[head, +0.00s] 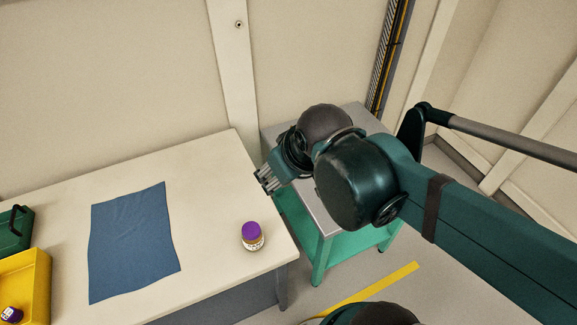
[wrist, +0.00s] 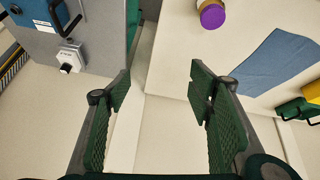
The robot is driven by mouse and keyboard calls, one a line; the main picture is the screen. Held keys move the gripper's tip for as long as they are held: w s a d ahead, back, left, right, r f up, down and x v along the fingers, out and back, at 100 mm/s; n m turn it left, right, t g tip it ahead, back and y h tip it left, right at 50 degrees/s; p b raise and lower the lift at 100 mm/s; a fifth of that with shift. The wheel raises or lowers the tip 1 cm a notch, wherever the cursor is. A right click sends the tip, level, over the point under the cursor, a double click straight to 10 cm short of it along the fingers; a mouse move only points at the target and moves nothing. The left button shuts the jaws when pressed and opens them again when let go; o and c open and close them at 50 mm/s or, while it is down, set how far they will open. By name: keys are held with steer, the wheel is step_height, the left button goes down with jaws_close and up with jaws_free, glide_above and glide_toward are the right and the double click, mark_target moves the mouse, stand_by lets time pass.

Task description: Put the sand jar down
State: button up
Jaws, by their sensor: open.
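A small jar with a purple lid and tan body (head: 252,238) stands upright on the cream table (head: 205,155), near its right end. The jar also shows at the top edge of the wrist view (wrist: 212,14), partly cut off. A label covers part of it, too small to read. My gripper (head: 264,181) is open and empty, above the gap between the table and the green stand. In the wrist view its fingers (wrist: 160,88) are spread with nothing between them, and the jar is apart from them.
A blue cloth (head: 133,240) lies left of the jar. A yellow bin (head: 38,262) with another purple-lidded jar (head: 12,313) and a green case (head: 14,240) sit farther left. A green stand with grey top (head: 270,140) is beside the table; a small white switch box (wrist: 70,55) shows there.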

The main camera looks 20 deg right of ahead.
steer(key=shift+s+d+r+m+t, duration=0.25)
steer(key=shift+d+r+m, duration=0.15)
steer(key=shift+r+m, duration=0.15)
steer(key=shift+s+d+r+m+t, duration=0.1)
steer(key=shift+d+r+m+t, duration=0.15)
steer(key=shift+d+r+m, duration=0.3)
steer(key=shift+a+f, duration=0.1)
steer(key=shift+a, duration=0.05)
stand_by(0.5)
